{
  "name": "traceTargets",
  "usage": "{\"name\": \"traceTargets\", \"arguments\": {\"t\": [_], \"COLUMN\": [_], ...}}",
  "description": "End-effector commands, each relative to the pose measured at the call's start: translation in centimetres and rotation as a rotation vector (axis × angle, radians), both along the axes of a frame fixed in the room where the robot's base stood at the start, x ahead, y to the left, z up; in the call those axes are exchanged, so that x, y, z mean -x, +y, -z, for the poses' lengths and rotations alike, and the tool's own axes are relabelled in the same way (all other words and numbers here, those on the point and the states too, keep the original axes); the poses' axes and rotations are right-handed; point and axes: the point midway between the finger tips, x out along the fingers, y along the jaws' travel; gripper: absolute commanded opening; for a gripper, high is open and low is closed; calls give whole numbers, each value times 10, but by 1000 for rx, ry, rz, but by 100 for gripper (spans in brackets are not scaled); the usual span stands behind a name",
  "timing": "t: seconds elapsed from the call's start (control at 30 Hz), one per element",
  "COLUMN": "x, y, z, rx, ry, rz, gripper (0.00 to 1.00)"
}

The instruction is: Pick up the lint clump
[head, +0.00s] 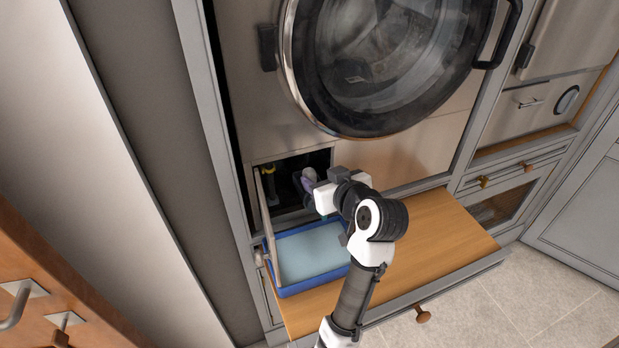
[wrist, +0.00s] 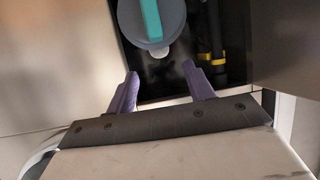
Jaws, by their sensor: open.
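I cannot make out the lint clump in either view. My gripper (head: 307,181) reaches into the mouth of a low, dark compartment (head: 286,177) under the round machine door. In the wrist view its two purple fingers (wrist: 160,70) are spread apart, with no object visible gripped between them. Beyond the fingertips is a round grey cap (wrist: 174,27) with a teal grip bar (wrist: 150,18). It sits at the top edge of the wrist view, cut off there. The space between the fingers is dark, and small details in it are unclear. My gripper and arm hide part of the compartment in the head view.
A narrow open flap (head: 268,228) stands at the compartment's left. A blue tray (head: 284,291) with a pale blue inside rests below on a wooden pull-out board (head: 440,228). Yellow fittings (wrist: 213,60) on dark pipes are right of the cap. The round glass door (head: 385,60) is above.

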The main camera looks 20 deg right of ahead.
Motion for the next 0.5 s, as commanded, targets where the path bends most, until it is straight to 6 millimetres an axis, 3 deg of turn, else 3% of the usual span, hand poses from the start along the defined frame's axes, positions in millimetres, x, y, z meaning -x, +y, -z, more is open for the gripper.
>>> {"name": "traceTargets", "arguments": {"t": [0.23, 0.5], "x": [-33, -41], "y": [6, 6], "z": [14, 19], "rx": [-2, 0], "ry": [2, 1], "rz": [-3, -1], "gripper": [53, 53]}}
